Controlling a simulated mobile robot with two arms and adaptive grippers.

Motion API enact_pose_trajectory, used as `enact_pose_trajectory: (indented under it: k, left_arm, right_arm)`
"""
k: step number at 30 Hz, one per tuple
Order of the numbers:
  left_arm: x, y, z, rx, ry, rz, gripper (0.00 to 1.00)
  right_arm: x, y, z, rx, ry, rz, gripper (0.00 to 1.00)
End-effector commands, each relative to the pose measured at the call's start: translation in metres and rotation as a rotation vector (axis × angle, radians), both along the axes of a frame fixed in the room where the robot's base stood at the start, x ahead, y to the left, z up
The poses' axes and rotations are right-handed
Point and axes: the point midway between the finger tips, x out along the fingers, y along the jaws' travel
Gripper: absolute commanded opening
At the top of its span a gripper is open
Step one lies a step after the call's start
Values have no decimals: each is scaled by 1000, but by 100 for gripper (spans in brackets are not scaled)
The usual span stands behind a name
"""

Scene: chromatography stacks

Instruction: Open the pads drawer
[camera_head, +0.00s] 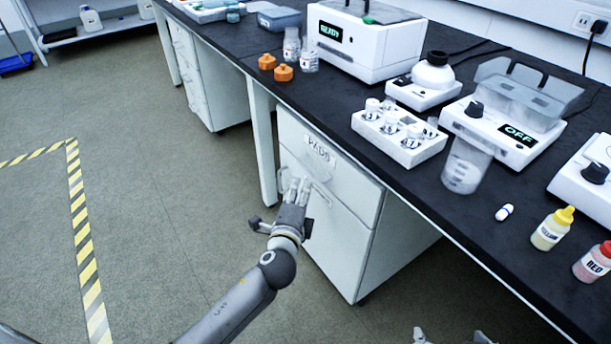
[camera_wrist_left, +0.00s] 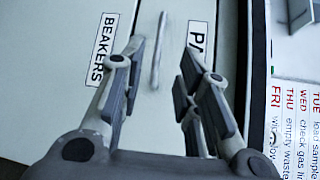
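The pads drawer (camera_head: 345,187) is the white upper drawer front under the black bench, with a "PADS" label (camera_head: 318,149). It looks closed. Its thin bar handle (camera_wrist_left: 159,50) shows in the left wrist view, beside the partly hidden "PA…" label (camera_wrist_left: 196,42).
A drawer front labelled "BEAKERS" (camera_wrist_left: 103,49) is below the pads drawer. The floor (camera_head: 150,200) left of the cabinet is clear.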

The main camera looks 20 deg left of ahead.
Motion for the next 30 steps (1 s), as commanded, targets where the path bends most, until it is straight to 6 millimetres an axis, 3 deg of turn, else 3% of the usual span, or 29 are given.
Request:
enact_pose_trajectory:
  k: [15,21,30]
  left_arm:
    - [73,10,-12,-2,1,0,31]
    - [87,12,-13,-3,1,0,31]
    - [91,12,-13,-4,2,0,31]
  right_arm:
    - [58,24,57,94,-407,29,91]
    - [66,29,76,117,-506,35,91]
    - [69,30,83,125,-541,38,91]
